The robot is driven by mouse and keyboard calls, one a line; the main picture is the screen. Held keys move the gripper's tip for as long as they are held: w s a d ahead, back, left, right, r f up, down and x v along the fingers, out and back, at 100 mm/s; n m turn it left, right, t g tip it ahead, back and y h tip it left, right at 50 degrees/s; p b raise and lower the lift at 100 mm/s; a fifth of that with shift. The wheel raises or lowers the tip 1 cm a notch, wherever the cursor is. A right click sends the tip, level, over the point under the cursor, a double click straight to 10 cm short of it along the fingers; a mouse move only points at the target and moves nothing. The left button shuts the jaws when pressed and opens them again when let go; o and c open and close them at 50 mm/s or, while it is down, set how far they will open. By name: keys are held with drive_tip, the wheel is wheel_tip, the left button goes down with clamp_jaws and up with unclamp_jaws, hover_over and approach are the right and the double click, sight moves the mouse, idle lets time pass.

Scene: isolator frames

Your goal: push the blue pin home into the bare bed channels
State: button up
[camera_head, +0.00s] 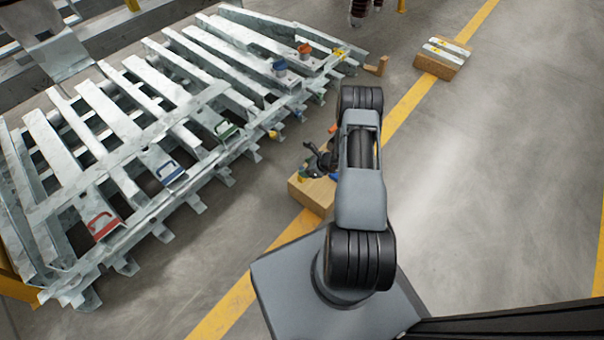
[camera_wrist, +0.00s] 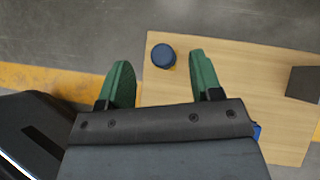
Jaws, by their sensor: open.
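A round dark blue piece (camera_wrist: 163,56), seen from above, stands on a light wooden block. I cannot tell for certain that it is the blue pin. My gripper (camera_wrist: 160,62) is open; its two green fingers lie either side of the blue piece in the wrist view, with no visible contact. In the head view my gripper (camera_head: 318,160) is small and dark over the wooden block (camera_head: 309,194). The metal bed (camera_head: 120,115) has long parallel channels. A blue handle-shaped piece (camera_head: 168,172) and a blue round piece (camera_head: 280,67) sit on it.
Red (camera_head: 101,223) and green (camera_head: 227,130) handle pieces and an orange piece (camera_head: 304,49) also sit on the bed. A dark block (camera_wrist: 303,84) lies on the wood at right. Another wooden block (camera_head: 437,66) stands beyond. Open floor (camera_head: 500,200) lies to the right.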

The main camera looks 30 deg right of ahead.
sight(303, 168)
drive_tip(key=b+x, duration=0.2)
drive_tip(key=x, duration=0.2)
drive_tip(key=shift+w+f+b, duration=0.15)
drive_tip(key=shift+f+b, duration=0.25)
drive_tip(key=shift+f, duration=0.05)
drive_tip(key=shift+w+a+f, duration=0.15)
drive_tip(key=shift+w+a, duration=0.05)
drive_tip(key=shift+w, duration=0.05)
drive_tip(key=c, duration=1)
